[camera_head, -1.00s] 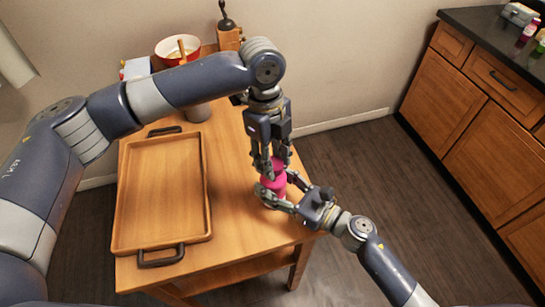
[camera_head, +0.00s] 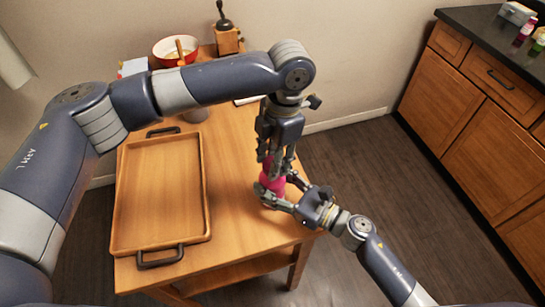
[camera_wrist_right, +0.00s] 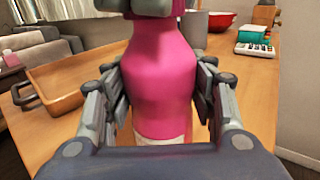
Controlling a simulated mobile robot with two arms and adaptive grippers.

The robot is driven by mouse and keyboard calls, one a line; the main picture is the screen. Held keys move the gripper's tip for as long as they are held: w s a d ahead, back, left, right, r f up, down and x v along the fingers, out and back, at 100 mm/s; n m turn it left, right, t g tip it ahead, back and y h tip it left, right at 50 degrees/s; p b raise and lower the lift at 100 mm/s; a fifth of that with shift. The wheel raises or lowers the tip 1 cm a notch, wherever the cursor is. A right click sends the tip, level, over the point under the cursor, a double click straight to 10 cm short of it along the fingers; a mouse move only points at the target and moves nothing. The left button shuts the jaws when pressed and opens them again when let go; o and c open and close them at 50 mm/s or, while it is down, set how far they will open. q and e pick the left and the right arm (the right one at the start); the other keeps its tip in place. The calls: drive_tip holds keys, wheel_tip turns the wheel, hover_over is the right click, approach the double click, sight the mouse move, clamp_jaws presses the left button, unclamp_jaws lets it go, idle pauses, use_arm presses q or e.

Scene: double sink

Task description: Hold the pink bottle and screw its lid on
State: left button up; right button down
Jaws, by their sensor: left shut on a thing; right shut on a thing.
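The pink bottle (camera_head: 272,184) stands upright near the right edge of the wooden table. It also fills the middle of the right wrist view (camera_wrist_right: 162,80). My right gripper (camera_head: 274,196) is shut around the bottle's body, one finger on each side. My left gripper (camera_head: 276,168) points down from above and is shut at the top of the bottle. A bit of pink shows between its fingers; the lid is mostly hidden there, and I cannot tell how it sits on the neck. Grey fingertips of the left gripper show at the top of the right wrist view.
A wooden tray (camera_head: 120,200) with dark handles takes up the table's left side. A red-rimmed bowl (camera_head: 165,50) and a grinder (camera_head: 228,42) stand at the back. A dark-topped cabinet (camera_head: 470,110) stands apart at right. Bare table lies between tray and bottle.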

use_arm(q)
drive_tip(key=shift+m, duration=0.9)
drive_tip(key=o, duration=0.7)
drive_tip(key=shift+r, duration=0.15)
drive_tip(key=shift+r, duration=2.1)
drive_tip(key=shift+c, duration=0.3)
